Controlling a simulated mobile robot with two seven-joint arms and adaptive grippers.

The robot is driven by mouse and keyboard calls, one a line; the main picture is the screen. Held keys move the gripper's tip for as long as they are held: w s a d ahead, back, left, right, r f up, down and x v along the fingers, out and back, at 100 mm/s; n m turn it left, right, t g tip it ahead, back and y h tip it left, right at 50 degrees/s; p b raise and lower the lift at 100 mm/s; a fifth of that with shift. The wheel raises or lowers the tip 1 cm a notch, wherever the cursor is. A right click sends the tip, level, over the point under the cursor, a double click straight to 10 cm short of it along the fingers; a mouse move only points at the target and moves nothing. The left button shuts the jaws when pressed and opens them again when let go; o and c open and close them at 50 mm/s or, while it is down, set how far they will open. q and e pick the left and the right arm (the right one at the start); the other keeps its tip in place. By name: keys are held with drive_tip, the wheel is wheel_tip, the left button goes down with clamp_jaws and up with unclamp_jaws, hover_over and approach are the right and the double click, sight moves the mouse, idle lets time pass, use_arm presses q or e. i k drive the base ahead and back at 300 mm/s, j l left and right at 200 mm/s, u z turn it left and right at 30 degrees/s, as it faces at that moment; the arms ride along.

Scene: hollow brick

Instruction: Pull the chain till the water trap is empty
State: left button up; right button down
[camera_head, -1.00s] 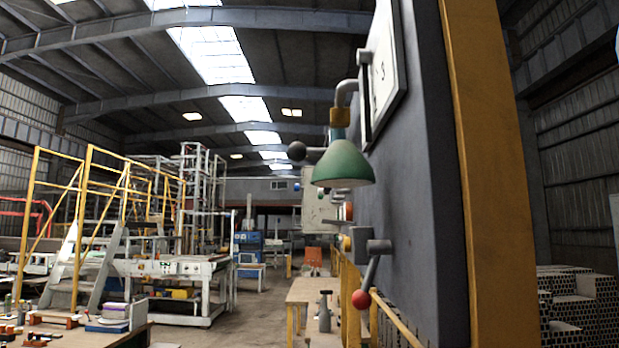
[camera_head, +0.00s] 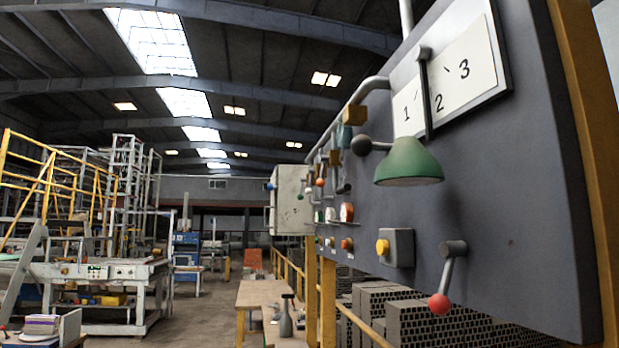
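Neither gripper is in view. I cannot make out a chain or clearly identify a water trap. A grey control panel (camera_head: 510,190) fills the right side. A grey pipe (camera_head: 372,86) bends along its upper left edge, with a brass-coloured fitting (camera_head: 355,115) and a small bluish part (camera_head: 346,138) below it. A green bell-shaped piece (camera_head: 408,163) stands out from the panel, next to a black ball knob (camera_head: 362,144). A white dial plate (camera_head: 470,66) marked 1, 2, 3 has a dark pointer (camera_head: 425,90).
The panel also has a yellow button (camera_head: 383,247) and a lever with a red ball (camera_head: 439,305). A wooden table (camera_head: 262,293) with a grey bottle-shaped thing (camera_head: 286,316) stands below. Hollow bricks (camera_head: 430,322) are stacked behind the panel. Floor (camera_head: 205,310) lies open at centre left.

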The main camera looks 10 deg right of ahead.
sight(346, 188)
drive_tip(key=i+j+z, duration=0.1)
drive_tip(key=j, duration=0.25)
drive_tip(key=i+j+z, duration=0.1)
drive_tip(key=j, duration=0.25)
drive_tip(key=i+j+z, duration=0.1)
drive_tip(key=i+j, duration=0.15)
drive_tip(key=i+j+z, duration=0.1)
drive_tip(key=j, duration=0.25)
drive_tip(key=i+j, duration=0.3)
drive_tip(key=i+j+z, duration=0.15)
drive_tip(key=j, duration=0.3)
